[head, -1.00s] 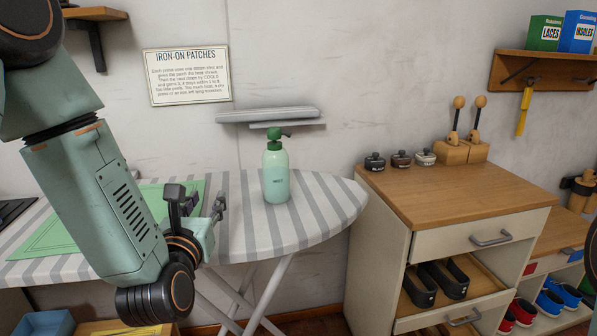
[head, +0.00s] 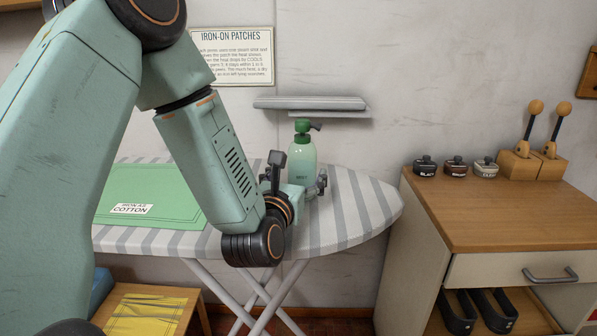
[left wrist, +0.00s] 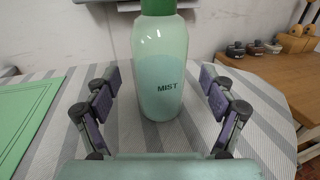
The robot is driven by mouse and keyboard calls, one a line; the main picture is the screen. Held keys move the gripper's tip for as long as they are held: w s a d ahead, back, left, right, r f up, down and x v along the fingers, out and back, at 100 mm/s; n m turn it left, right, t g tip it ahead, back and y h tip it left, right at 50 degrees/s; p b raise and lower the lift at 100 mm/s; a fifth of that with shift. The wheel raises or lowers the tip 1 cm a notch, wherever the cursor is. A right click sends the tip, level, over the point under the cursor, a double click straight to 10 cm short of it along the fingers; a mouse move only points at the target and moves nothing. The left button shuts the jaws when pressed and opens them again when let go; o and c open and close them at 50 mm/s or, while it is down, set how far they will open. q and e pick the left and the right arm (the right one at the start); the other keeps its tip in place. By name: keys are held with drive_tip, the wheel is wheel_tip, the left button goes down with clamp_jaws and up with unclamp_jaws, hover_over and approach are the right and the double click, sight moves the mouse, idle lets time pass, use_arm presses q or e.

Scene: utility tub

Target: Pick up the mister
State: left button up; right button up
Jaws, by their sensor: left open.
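The mister (head: 302,160) is a pale green bottle with a darker green spray head, standing upright on the striped ironing board (head: 345,215). In the left wrist view the mister (left wrist: 158,65) shows the word MIST and stands between the spread fingers of my left gripper (left wrist: 158,100). The gripper is open, with a gap on each side of the bottle. In the head view my left gripper (head: 298,181) is in front of the mister and hides its lower part. My right gripper is not in view.
A green mat (head: 150,197) lies on the board to the left. A grey wall shelf (head: 310,103) is behind the mister. A wooden-topped cabinet (head: 480,205) with small tins (head: 455,167) stands to the right. The board's right end is clear.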

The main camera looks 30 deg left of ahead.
sight(299, 174)
use_arm(q)
drive_tip(key=w, duration=0.2)
drive_tip(key=shift+w+d, duration=0.2)
drive_tip(key=shift+w, duration=0.2)
drive_tip(key=shift+w+a+f, duration=0.1)
drive_tip(key=shift+w+a, duration=0.05)
drive_tip(key=shift+a, duration=0.3)
drive_tip(key=shift+w+a+f, duration=0.1)
drive_tip(key=shift+w+a, duration=0.05)
drive_tip(key=shift+a, duration=0.45)
drive_tip(key=shift+d+r, duration=0.15)
drive_tip(key=shift+d, duration=0.4)
drive_tip(key=shift+c, duration=1.2)
drive_tip(key=shift+a, duration=0.45)
drive_tip(key=c, duration=0.4)
drive_tip(key=shift+d, duration=0.35)
drive_tip(key=c, duration=0.5)
drive_tip(key=shift+a, duration=0.2)
drive_tip(key=c, duration=0.3)
